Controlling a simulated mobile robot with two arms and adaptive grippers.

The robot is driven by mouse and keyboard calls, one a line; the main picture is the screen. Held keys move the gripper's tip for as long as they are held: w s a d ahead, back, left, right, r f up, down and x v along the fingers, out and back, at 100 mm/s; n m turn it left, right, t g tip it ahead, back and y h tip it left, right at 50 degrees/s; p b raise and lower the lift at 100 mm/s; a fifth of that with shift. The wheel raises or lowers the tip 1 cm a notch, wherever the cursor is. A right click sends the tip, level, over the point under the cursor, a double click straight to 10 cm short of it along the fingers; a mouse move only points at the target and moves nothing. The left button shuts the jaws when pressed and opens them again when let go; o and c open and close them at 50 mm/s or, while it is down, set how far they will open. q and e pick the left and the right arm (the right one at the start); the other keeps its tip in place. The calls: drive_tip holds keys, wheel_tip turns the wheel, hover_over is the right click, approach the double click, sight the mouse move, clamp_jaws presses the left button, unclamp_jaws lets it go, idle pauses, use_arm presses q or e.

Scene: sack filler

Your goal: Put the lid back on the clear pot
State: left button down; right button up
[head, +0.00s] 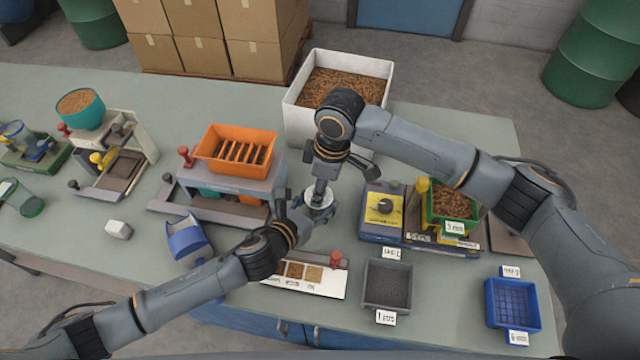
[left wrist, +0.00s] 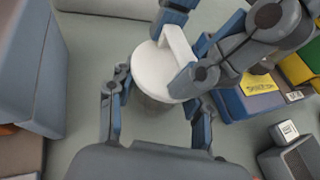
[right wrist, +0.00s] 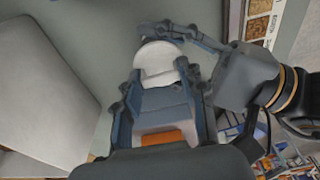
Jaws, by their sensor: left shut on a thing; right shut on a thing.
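A white round lid (head: 318,198) with a raised bar handle shows near the middle of the table; it also shows in the left wrist view (left wrist: 158,72) and right wrist view (right wrist: 155,58). My right gripper (head: 320,190) comes down from above and is shut on the lid's handle. Under the lid, the clear pot (left wrist: 150,98) shows only as a faint edge in the left wrist view. My left gripper (head: 305,213) is shut around the pot from the side. The lid sits over the pot's top; whether it is fully seated I cannot tell.
An orange bin on a grey stand (head: 238,150) is to the left, a white box of brown pellets (head: 300,118) behind. A blue and yellow scale (head: 383,210) stands close right. A sample tray (head: 335,285) and grey bin (head: 388,285) lie in front.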

use_arm(q)
drive_tip(key=shift+s, duration=0.1)
use_arm(e)
drive_tip(key=shift+d+f, duration=0.1)
drive_tip(key=shift+f, duration=0.55)
drive_tip(key=o, duration=0.9)
drive_tip(key=shift+r, duration=0.1)
drive_tip(key=shift+r, duration=0.55)
drive_tip(key=r, duration=0.4)
drive_tip(key=d+r, duration=0.1)
drive_tip(key=r, duration=0.1)
drive_tip(key=shift+s+r, duration=0.1)
drive_tip(key=shift+r, duration=0.25)
